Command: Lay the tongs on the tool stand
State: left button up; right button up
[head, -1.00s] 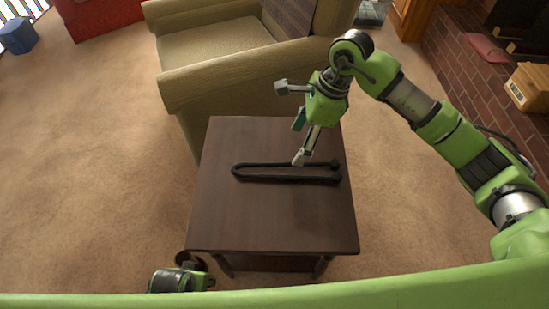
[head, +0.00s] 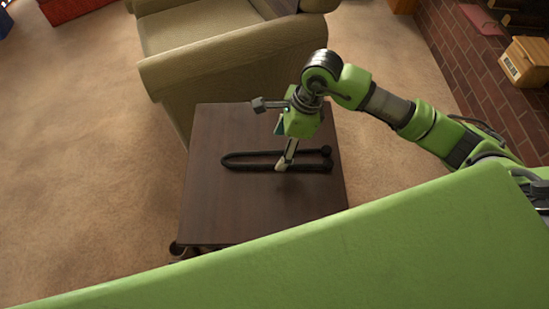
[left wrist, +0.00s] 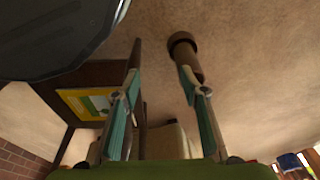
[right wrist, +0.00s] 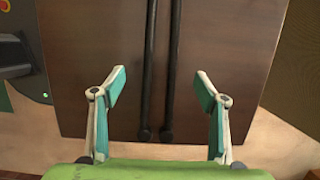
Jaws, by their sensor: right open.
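The black tongs (head: 250,169) lie flat on the dark brown table (head: 225,215), their closed bend to the left and two free ends to the right. My right gripper (head: 271,135) is open over the tongs near their free ends; one finger overlaps them in the head view. In the right wrist view both arms of the tongs (right wrist: 150,70) run between the spread fingers of my right gripper (right wrist: 160,76), without visible touch. I cannot make out a tool stand.
A beige armchair (head: 200,60) stands right behind the table. A brick hearth (head: 465,70) with a cardboard box (head: 528,62) is at the right. Carpet (head: 80,170) to the left is clear. My green body hides the foreground.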

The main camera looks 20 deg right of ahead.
aim_at(276, 156)
jog(key=x, duration=0.4)
jog(key=shift+f, duration=0.3)
jog(key=shift+a+f+b, duration=0.1)
jog(key=shift+f+b, duration=0.2)
jog(key=shift+f, duration=0.05)
jog(key=c, duration=1.7)
pick_arm(q)
jog(key=shift+w+r, duration=0.35)
jog(key=shift+r, duration=0.55)
pick_arm(e)
jog(key=shift+w+r, duration=0.1)
jog(key=shift+r, duration=0.1)
